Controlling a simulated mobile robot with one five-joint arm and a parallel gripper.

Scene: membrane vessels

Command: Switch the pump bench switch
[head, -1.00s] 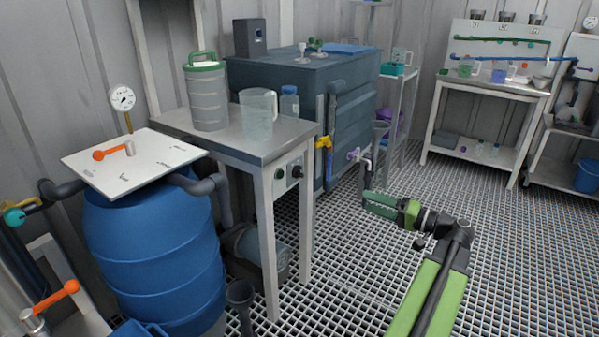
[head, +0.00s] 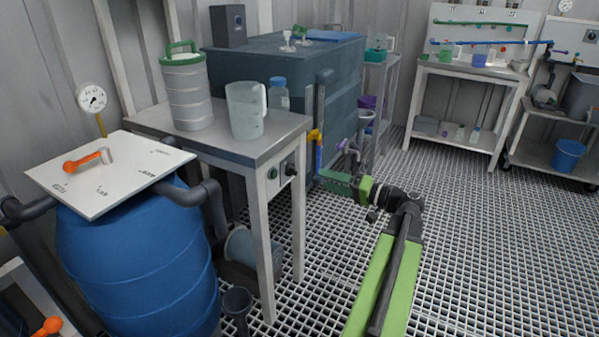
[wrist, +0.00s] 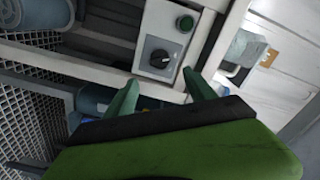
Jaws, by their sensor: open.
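The pump bench switch is a black rotary knob (wrist: 160,58) on a light grey box (wrist: 150,36), with a green button (wrist: 185,22) beside it. In the head view the knob (head: 291,168) sits on the side of the steel-topped bench, under the top. My gripper (head: 324,178) is open and empty, to the right of the bench leg. In the wrist view its two green fingers (wrist: 160,84) point towards the box, with the knob ahead between their tips. The fingers look apart from the knob; the exact distance cannot be told.
The bench (head: 262,145) carries a ribbed canister (head: 186,92), a clear jug (head: 246,112) and a blue-capped bottle (head: 279,96). A blue barrel (head: 140,255) stands at left, a dark tank (head: 270,65) behind. The grating floor (head: 465,230) is clear at right.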

